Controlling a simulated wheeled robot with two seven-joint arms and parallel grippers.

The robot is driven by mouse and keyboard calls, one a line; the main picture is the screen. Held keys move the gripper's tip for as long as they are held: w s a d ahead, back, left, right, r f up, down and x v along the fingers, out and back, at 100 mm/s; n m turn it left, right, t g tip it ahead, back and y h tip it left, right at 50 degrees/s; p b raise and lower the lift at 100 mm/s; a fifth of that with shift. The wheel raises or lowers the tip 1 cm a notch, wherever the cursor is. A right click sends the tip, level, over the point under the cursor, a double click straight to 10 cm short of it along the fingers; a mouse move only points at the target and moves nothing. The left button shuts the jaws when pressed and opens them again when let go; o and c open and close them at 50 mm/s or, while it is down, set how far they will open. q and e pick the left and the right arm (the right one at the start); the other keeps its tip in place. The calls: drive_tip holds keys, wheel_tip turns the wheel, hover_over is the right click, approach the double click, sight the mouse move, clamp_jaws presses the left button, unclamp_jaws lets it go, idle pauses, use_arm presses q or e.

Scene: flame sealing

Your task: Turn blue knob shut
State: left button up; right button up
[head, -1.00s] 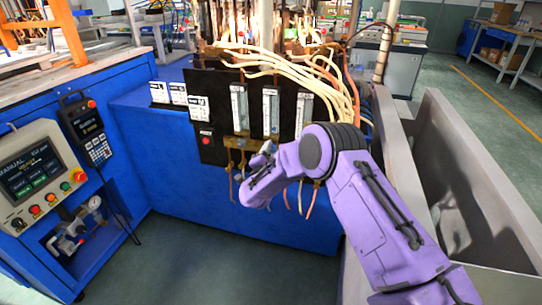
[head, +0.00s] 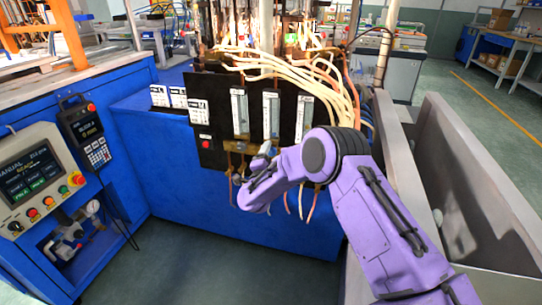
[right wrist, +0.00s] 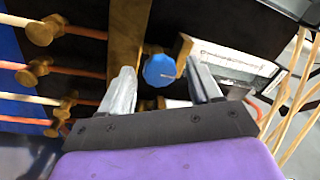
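The blue knob (right wrist: 160,71) shows in the right wrist view, on the brass manifold (right wrist: 126,40) between brass fittings. My right gripper (right wrist: 163,78) is open, with one finger on each side of the knob. I see a gap between the knob and each finger, so they do not appear to grip it. In the head view my right gripper (head: 262,158) is in front of the lower part of the black flowmeter panel (head: 215,110). The knob is hidden there behind my gripper and arm. My left gripper is not in view.
Flowmeters (head: 271,114) stand on the panel above my right gripper. Pale hoses (head: 300,68) loop over the panel's top, and copper tubes (head: 301,200) hang below. A control box (head: 40,175) is at the left, and a grey trough (head: 455,170) lies right of my arm.

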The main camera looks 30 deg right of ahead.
drive_tip(key=v, duration=1)
drive_tip(key=shift+s+a, duration=0.15)
drive_tip(key=shift+s, duration=0.05)
drive_tip(key=s+a+f+n+g+y+p, duration=0.2)
drive_tip(key=s+f+n+y, duration=0.35)
drive_tip(key=s+f, duration=0.25)
drive_tip(key=s+a+f+n+g+y+p, duration=0.1)
drive_tip(key=s+a+f+n+y+p, duration=0.25)
drive_tip(key=s+f+n, duration=0.4)
drive_tip(key=s+d+f+n+g+y+p, duration=0.1)
drive_tip(key=s+g+p, duration=0.1)
drive_tip(key=s, duration=0.9)
drive_tip(key=s+d+f+n+g+p, duration=0.1)
drive_tip(key=s+g, duration=0.3)
drive_tip(key=s, duration=0.8)
drive_tip(key=shift+s+n+g+y+p, duration=0.2)
drive_tip(key=shift+n+g+y+p, duration=0.15)
drive_tip(key=shift+p, duration=0.5)
